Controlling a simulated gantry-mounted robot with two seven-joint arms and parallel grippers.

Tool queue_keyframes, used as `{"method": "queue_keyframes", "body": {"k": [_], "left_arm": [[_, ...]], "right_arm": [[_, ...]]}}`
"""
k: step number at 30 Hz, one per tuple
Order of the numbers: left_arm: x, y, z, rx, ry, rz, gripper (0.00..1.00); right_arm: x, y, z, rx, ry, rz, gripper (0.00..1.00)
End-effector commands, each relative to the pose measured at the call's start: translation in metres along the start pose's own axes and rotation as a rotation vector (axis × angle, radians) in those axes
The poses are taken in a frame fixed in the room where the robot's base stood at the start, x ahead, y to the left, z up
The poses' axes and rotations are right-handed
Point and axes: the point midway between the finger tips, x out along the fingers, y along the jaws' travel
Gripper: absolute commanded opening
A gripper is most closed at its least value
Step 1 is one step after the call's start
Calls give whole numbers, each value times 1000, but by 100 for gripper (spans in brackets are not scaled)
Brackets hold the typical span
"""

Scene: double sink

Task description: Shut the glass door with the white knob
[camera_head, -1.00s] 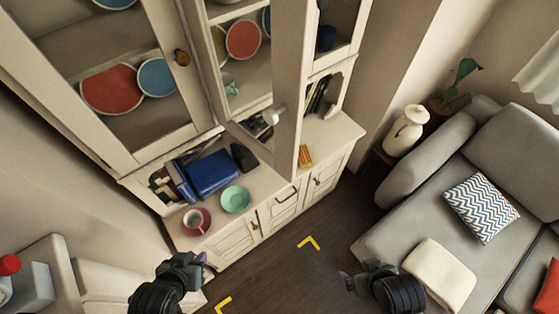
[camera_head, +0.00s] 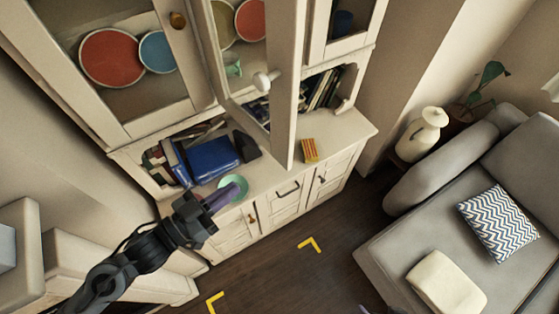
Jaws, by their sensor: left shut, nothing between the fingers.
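The glass door (camera_head: 291,85) in the middle of the cream cabinet stands open, swung out toward me. Its white knob (camera_head: 264,80) shows on the near face of the door. My left gripper (camera_head: 228,194) is shut and empty. In the picture it is below and left of the knob, in front of the counter, apart from the door.
Another glass door (camera_head: 177,20) with a brown knob is at the left. Blue books (camera_head: 212,158) and a yellow-orange block (camera_head: 309,150) are on the counter. A grey sofa (camera_head: 430,215) is at the right, with a white vase (camera_head: 420,135) behind it. Dark floor (camera_head: 270,265) is open between.

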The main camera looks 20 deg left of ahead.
Motion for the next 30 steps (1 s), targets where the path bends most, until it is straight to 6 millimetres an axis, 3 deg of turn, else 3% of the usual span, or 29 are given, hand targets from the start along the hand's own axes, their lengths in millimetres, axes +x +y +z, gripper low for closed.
{"method": "queue_keyframes", "body": {"k": [12, 24, 30], "left_arm": [[46, 0, 2, 4, 5, 0, 0], [107, -1, -4, -1, 2, -2, 0], [126, 0, -2, 0, 1, -2, 0]], "right_arm": [[30, -2, 9, 2, 3, -2, 100], [6, 1, 2, -5, 3, 5, 100], [2, 2, 0, -7, 3, 6, 100]]}}
